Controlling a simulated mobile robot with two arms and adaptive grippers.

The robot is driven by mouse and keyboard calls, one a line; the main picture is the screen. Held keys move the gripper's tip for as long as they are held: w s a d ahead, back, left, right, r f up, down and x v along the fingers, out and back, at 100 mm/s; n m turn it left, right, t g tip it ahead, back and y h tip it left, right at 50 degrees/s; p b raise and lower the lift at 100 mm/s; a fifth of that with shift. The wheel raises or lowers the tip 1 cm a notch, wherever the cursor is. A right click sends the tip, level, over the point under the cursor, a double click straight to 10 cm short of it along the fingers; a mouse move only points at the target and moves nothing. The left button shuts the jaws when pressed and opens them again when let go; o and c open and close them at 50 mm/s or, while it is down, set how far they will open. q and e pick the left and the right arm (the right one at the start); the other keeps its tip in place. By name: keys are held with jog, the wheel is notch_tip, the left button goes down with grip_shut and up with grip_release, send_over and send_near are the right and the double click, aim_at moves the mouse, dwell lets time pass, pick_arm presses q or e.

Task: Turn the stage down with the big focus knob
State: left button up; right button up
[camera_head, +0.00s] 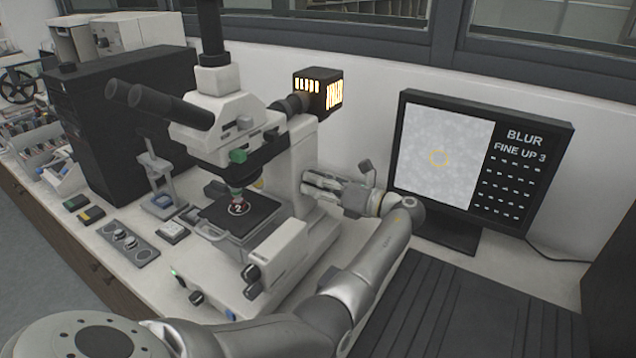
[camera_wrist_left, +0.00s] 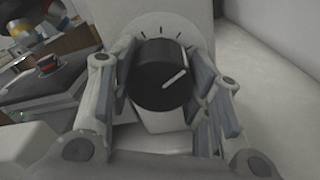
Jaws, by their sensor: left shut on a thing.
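The white microscope (camera_head: 285,165) stands on the bench with its dark stage (camera_head: 262,213) under the objective (camera_head: 237,190). A round slide or sample marked "2" (camera_head: 238,208) lies on the stage. My left gripper (camera_head: 312,183) reaches to the right side of the microscope. In the left wrist view the big black focus knob (camera_wrist_left: 160,76) with a white pointer line sits between the two fingers (camera_wrist_left: 160,100), which are shut on it. The pointer line slants up to the right, and tick marks show on the white dial behind it. My right gripper does not show.
A monitor (camera_head: 450,150) at the right reads "BLUR" and "FINE UP 3" beside a hazy grey picture with a yellow ring. A black box (camera_head: 110,120) stands left of the microscope. A dark ribbed mat (camera_head: 460,310) lies in front of the monitor.

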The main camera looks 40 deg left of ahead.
pick_arm(q)
jog(key=shift+n, duration=2)
jog(key=o, duration=1)
jog(key=d, duration=0.4)
jog(key=w+d, duration=0.1)
jog(key=d, duration=0.7)
jog(key=shift+w+r, duration=0.15)
jog(key=shift+w, duration=0.25)
